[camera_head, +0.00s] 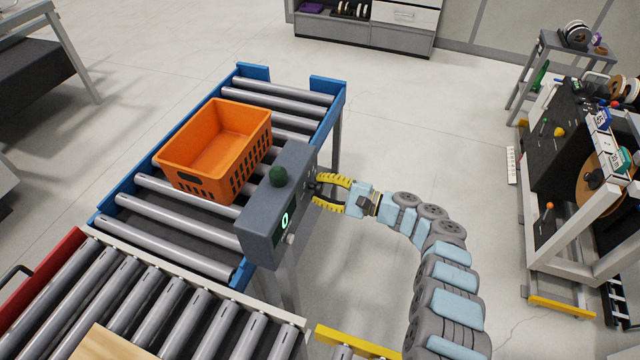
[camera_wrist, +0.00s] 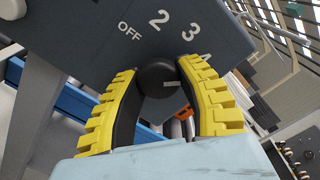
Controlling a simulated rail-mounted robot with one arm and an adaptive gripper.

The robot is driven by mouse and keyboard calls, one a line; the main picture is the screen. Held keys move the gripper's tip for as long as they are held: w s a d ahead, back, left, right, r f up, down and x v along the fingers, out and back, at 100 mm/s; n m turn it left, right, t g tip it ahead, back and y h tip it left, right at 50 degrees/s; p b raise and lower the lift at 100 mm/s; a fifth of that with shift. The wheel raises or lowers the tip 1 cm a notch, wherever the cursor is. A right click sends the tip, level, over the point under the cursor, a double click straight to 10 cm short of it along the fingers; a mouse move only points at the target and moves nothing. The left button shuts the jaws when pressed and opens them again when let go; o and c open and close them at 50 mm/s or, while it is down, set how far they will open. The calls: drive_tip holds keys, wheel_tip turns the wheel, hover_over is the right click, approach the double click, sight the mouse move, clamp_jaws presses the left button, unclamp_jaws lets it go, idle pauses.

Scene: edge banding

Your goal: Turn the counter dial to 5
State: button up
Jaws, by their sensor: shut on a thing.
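The grey counter box (camera_head: 272,212) stands at the right edge of the roller conveyor, with a green button (camera_head: 278,176) on top and a lit display (camera_head: 284,221) that seems to read 0. In the wrist view its face (camera_wrist: 100,25) shows OFF, 2, 3 and a partly covered 4; no 5 is visible. The round black dial (camera_wrist: 155,78) has a short white mark pointing right. My gripper (camera_wrist: 160,88) is shut on the dial, one yellow finger on each side. In the head view my gripper (camera_head: 318,190) meets the box's right side, and the dial is hidden.
An orange crate (camera_head: 205,155) sits on the blue-framed conveyor (camera_head: 130,190), left of the box. A second roller conveyor (camera_head: 130,290) carries a wooden board (camera_head: 108,345) in front. A machine (camera_head: 570,150) stands at the right. Open floor lies around my arm.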

drive_tip(key=m+b, duration=0.1)
drive_tip(key=m, duration=0.3)
drive_tip(key=shift+a+f, duration=0.1)
drive_tip(key=shift+f, duration=0.05)
drive_tip(key=shift+m+b, duration=1.55)
drive_tip(key=shift+m, duration=0.05)
clamp_jaws()
drive_tip(key=shift+s, duration=0.1)
drive_tip(key=o, duration=1.2)
unclamp_jaws()
drive_tip(key=v, duration=1.2)
